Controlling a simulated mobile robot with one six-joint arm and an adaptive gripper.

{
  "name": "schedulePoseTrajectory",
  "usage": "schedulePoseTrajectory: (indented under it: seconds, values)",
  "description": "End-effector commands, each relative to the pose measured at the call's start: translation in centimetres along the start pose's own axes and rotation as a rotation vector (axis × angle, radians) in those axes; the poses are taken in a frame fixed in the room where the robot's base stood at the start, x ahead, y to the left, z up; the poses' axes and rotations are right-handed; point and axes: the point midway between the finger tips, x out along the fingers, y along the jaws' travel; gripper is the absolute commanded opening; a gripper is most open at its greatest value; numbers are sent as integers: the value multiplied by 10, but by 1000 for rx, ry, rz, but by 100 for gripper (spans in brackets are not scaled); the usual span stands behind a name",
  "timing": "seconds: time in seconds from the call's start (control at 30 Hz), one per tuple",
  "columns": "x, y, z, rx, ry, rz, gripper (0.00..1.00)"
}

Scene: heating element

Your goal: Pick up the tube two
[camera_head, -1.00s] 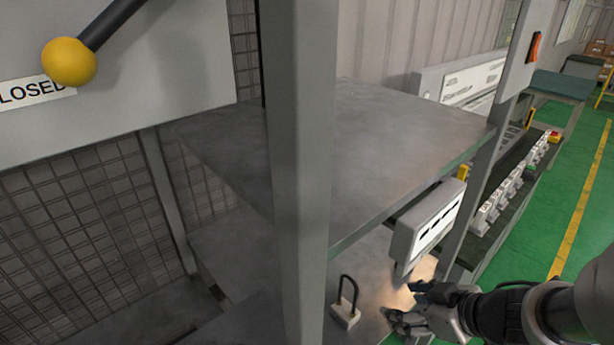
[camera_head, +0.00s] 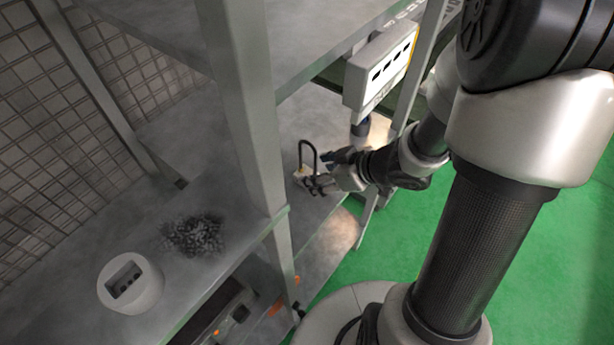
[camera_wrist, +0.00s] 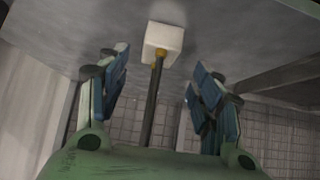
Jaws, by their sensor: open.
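A black U-shaped tube (camera_head: 308,148) stands upright on a small white block (camera_head: 301,174) on the lower shelf. In the wrist view the tube (camera_wrist: 151,110) appears as a dark rod with yellow fittings by its white block (camera_wrist: 164,40). No label shows which tube this is. My gripper (camera_head: 323,172) is at the right side of the tube in the head view. In the wrist view my gripper (camera_wrist: 155,78) is open, with the tube between its two fingers and gaps on both sides. Whether a finger touches it on the far side is hidden.
A white box with black slots (camera_head: 382,65) hangs above my wrist. A grey post (camera_head: 245,100) stands left of the tube. A white round holder (camera_head: 130,283) and a dark granular pile (camera_head: 193,235) are on the left shelf (camera_head: 95,235).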

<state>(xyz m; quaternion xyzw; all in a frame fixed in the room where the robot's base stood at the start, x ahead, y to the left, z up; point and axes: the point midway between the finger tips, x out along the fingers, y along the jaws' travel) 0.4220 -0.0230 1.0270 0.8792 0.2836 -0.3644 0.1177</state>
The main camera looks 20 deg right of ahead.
Motion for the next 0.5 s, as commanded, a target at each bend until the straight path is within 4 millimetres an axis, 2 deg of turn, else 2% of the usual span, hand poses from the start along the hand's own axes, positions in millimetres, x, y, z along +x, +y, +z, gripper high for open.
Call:
schedulePoseTrajectory:
  seconds: [0.17,0.4,0.5]
  values:
    - [11,0,2,-1,0,-1,60]
    - [46,1,5,-2,0,-3,60]
    - [54,2,3,-1,0,-1,60]
